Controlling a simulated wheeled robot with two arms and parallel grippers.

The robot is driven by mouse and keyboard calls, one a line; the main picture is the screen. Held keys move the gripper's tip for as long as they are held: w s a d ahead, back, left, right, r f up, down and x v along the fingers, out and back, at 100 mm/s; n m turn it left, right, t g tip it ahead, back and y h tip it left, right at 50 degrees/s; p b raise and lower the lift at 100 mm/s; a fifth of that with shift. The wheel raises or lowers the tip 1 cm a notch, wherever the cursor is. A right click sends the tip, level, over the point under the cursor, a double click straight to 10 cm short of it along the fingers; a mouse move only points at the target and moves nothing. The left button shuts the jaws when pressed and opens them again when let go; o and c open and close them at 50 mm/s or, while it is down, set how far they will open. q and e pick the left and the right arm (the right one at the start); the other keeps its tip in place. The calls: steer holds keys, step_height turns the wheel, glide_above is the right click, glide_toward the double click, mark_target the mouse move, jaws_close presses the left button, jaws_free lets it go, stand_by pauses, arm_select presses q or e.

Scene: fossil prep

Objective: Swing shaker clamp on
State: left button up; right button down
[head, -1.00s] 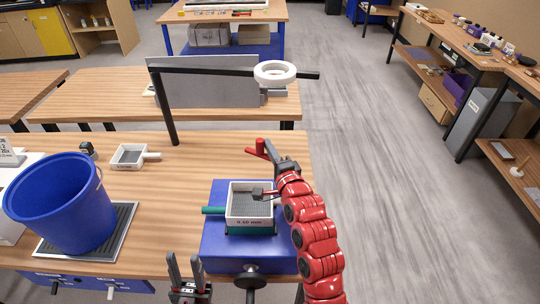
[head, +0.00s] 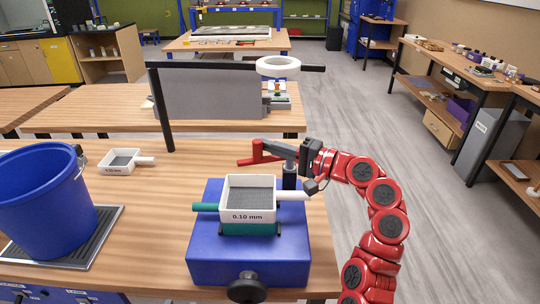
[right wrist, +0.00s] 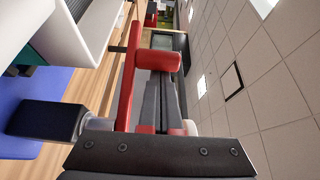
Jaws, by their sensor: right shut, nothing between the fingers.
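The shaker (head: 205,255) is a blue box with a black knob on its front. A white sieve marked 0.10 mm (head: 248,217) sits on a teal pan (head: 205,207) on top of it, its white handle pointing right. The clamp (head: 258,157), a red bar with an upright red part, is behind the sieve near a black post (head: 290,178). It does not appear to lie over the sieve. My right gripper (head: 272,147) is shut and empty, its grey fingers beside the red clamp. The right wrist view shows the red clamp (right wrist: 128,75) close to the fingers; contact is unclear. My left gripper is out of view.
A blue bucket (head: 50,205) stands on a tray (head: 105,240) at the left. A second white sieve (head: 120,162) lies behind it. A black frame (head: 165,110) rises behind the shaker.

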steer(key=shift+s+d+n+g+y, duration=0.15)
steer(key=shift+s+n+g+y, duration=0.1)
steer(key=shift+n+g+y, duration=0.65)
steer(key=g, duration=0.1)
steer(key=s+n+g+p, duration=0.1)
steer(key=shift+d+r+g, duration=0.1)
steer(key=shift+d+g, duration=0.05)
steer(key=shift+g, duration=0.25)
steer(key=shift+s+d+p, duration=0.1)
steer(key=shift+s+p, duration=0.05)
steer(key=shift+p, duration=0.2)
steer(key=b+v, duration=0.1)
steer(key=v, duration=1.6)
steer(key=shift+d+b, duration=0.25)
steer(key=shift+b, duration=0.15)
